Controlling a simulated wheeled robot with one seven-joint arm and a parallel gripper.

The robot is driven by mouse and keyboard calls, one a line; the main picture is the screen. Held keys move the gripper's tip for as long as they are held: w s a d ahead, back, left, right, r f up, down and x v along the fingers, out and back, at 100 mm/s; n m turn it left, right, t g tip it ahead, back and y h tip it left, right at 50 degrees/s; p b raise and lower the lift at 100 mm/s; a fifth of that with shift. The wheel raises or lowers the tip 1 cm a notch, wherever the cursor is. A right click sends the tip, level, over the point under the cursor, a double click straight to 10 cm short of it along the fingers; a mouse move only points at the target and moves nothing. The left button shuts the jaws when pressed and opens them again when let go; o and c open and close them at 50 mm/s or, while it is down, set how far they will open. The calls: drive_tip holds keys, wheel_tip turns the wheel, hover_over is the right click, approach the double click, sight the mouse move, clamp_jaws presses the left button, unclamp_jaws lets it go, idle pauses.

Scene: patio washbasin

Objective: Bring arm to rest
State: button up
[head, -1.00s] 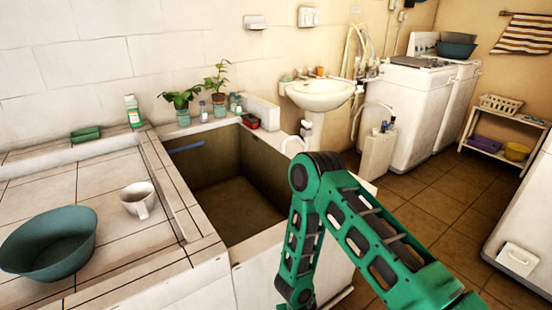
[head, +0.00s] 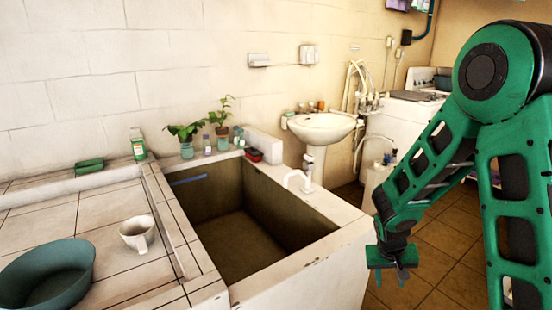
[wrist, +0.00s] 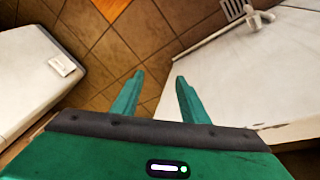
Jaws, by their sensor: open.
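My green arm is folded up at the right of the head view, with its elbow high near the top right. My gripper (head: 392,274) hangs at its lower end, pointing down, to the right of the washbasin's outer wall and apart from it. In the wrist view my gripper (wrist: 157,82) shows two green fingers spread apart with nothing between them. Brown floor tiles (wrist: 150,38) lie below and beyond the fingers.
The deep concrete basin (head: 330,215) with a white tap (head: 297,181) stands left of my gripper. A white cup (head: 137,233) and a teal bowl (head: 48,275) stand on the tiled counter. A white sink (head: 322,127) and a washing machine (head: 398,125) are behind.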

drive_tip(key=s+d+r+m+g, duration=0.25)
drive_tip(key=s+d+r, duration=0.55)
drive_tip(key=s+r, duration=0.55)
drive_tip(key=s+r+m+y, duration=0.1)
drive_tip(key=s+r, duration=0.2)
drive_tip(key=s, duration=0.5)
drive_tip(key=s+r+y, duration=0.2)
drive_tip(key=s+r, duration=0.1)
drive_tip(key=s, duration=0.4)
drive_tip(key=shift+s+a+m, duration=0.3)
drive_tip(key=shift+s+m, duration=0.05)
drive_tip(key=shift+s, duration=0.05)
drive_tip(key=shift+r, duration=0.1)
drive_tip(key=shift+w+f, duration=0.25)
drive_tip(key=shift+w, duration=0.4)
